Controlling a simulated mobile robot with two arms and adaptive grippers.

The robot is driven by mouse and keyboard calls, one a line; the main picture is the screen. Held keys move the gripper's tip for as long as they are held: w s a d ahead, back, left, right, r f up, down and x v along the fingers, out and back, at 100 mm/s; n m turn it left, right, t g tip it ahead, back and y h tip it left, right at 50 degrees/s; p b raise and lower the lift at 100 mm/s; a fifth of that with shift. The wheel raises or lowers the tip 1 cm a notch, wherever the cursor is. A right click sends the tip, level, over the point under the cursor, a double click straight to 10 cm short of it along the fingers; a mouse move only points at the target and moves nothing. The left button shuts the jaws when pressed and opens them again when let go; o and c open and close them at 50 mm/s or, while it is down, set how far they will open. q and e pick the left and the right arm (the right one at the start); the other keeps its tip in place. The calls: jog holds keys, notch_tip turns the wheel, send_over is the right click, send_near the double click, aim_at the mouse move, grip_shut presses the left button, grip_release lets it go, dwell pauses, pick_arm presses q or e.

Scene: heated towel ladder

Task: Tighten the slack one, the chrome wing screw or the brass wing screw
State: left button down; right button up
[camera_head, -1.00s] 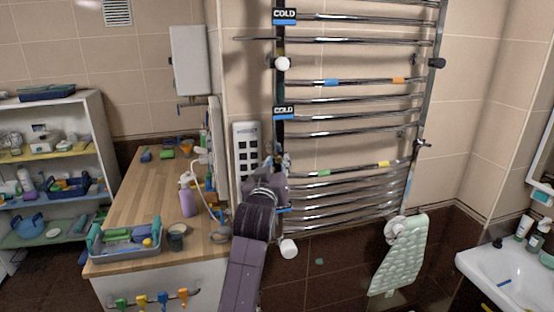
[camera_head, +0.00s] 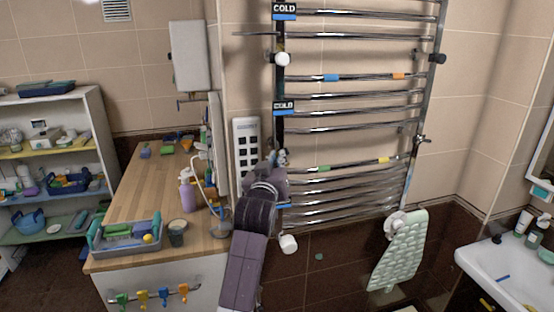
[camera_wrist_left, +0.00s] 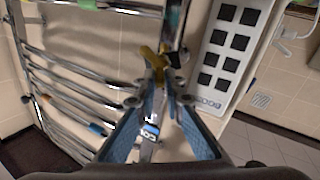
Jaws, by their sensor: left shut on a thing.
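The towel ladder (camera_head: 345,129) has chrome bars between two uprights. My left gripper (camera_head: 277,160) is at its left upright, below the lower COLD tag (camera_head: 284,107). In the left wrist view the blue-padded fingers (camera_wrist_left: 155,98) converge and are shut on the brass wing screw (camera_wrist_left: 152,57), whose yellow wings show just beyond the tips. The fingers partly hide it. A small chrome winged part (camera_head: 422,140), which looks like the chrome wing screw, sits on the right upright, apart from my gripper. The view does not show whether either is slack. My right gripper is out of view.
A wooden counter (camera_head: 150,190) with a tray (camera_head: 124,236) and bottles stands left of my left arm. A white panel with dark squares (camera_head: 246,150) hangs beside the left upright. A pale green mat (camera_head: 397,255) and sink (camera_head: 510,270) are at right.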

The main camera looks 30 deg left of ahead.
pick_arm(q)
jog(key=w+d+m+g+y, duration=0.1)
jog(key=m+g, duration=0.2)
jog(key=m, duration=0.3)
jog(key=w+d+m+g+y, duration=0.1)
jog(key=m+g+y, duration=0.1)
jog(key=m+g, duration=0.2)
jog(key=w+d+m+g+y, duration=0.1)
jog(key=m+g+y, duration=0.1)
jog(key=m, duration=0.6)
jog(key=shift+w+f+g, duration=0.15)
jog(key=shift+f+g, duration=0.25)
jog(key=shift+g, duration=0.4)
dwell(0.6)
jog(key=c, duration=2)
grip_release()
